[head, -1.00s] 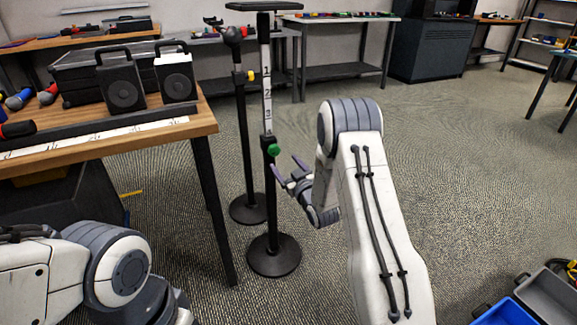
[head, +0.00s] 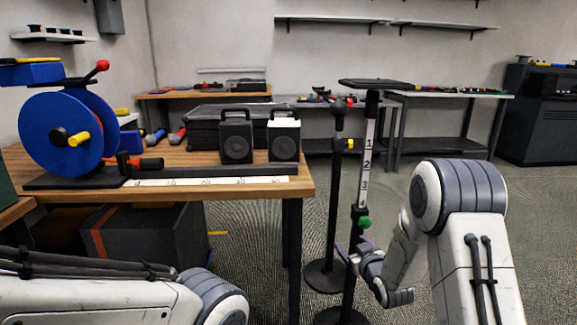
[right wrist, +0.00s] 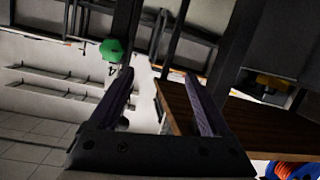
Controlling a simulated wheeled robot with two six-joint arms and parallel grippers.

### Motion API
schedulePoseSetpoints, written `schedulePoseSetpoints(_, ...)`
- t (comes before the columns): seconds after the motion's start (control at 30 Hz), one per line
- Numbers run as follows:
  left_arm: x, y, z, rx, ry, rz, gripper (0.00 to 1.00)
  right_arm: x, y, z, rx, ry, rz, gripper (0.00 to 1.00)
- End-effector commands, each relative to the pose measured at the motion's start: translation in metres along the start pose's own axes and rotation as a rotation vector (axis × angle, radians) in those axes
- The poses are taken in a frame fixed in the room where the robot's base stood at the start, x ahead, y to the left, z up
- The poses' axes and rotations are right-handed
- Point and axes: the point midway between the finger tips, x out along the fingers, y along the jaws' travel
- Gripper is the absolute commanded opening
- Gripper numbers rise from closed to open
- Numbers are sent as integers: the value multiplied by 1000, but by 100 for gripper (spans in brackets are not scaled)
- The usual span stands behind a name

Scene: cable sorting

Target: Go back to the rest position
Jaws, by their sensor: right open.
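My right gripper (head: 353,248) is open, just below the green knob (head: 365,223) of a black stand with a numbered white scale (head: 368,150). In the right wrist view its two dark purple fingers (right wrist: 158,76) stand apart with nothing between them. The green knob (right wrist: 111,50) shows there beside the left finger's tip, and I cannot tell if they touch. My left arm crosses the lower left of the head view; its gripper is out of view.
A wooden table (head: 305,188) at left carries a blue cable reel (head: 52,125), a black case (head: 190,128) and two speakers (head: 236,138). A second black stand (head: 338,180) is close behind the first. Benches line the back wall. Open carpet lies right of the stands.

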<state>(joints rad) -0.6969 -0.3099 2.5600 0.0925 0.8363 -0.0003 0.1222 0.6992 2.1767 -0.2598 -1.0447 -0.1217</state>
Motion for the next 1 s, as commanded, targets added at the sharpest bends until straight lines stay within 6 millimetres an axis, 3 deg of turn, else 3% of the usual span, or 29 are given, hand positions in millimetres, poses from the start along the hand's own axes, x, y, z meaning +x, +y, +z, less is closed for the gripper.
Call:
schedulePoseSetpoints(0.03,0,0,0,0,0,0,50,-8,-28,-14,-10,-59,-44,82)
schedulePoseSetpoints(0.17,0,0,0,0,0,0,50,-44,-89,-22,-23,-265,-136,82)
schedulePoseSetpoints(0.27,0,0,0,0,0,0,50,-88,-131,-23,-37,-423,-206,82)
schedulePoseSetpoints(0.43,0,0,0,0,0,0,50,-187,-186,-14,-77,-692,-326,82)
schedulePoseSetpoints(0.6,0,0,0,0,0,0,50,-283,-210,1,-130,-916,-421,82)
schedulePoseSetpoints(0.8,0,0,0,0,0,0,50,-375,-214,16,-205,-1118,-508,82)
schedulePoseSetpoints(0.87,0,0,0,0,0,0,50,-401,-211,21,-231,-1173,-532,82)
schedulePoseSetpoints(0.9,-14,1,0,0,-1,0,50,-409,-207,8,-234,-1189,-533,82)
schedulePoseSetpoints(1.0,-40,3,-2,0,1,0,50,-413,-202,-16,-230,-1187,-528,82)
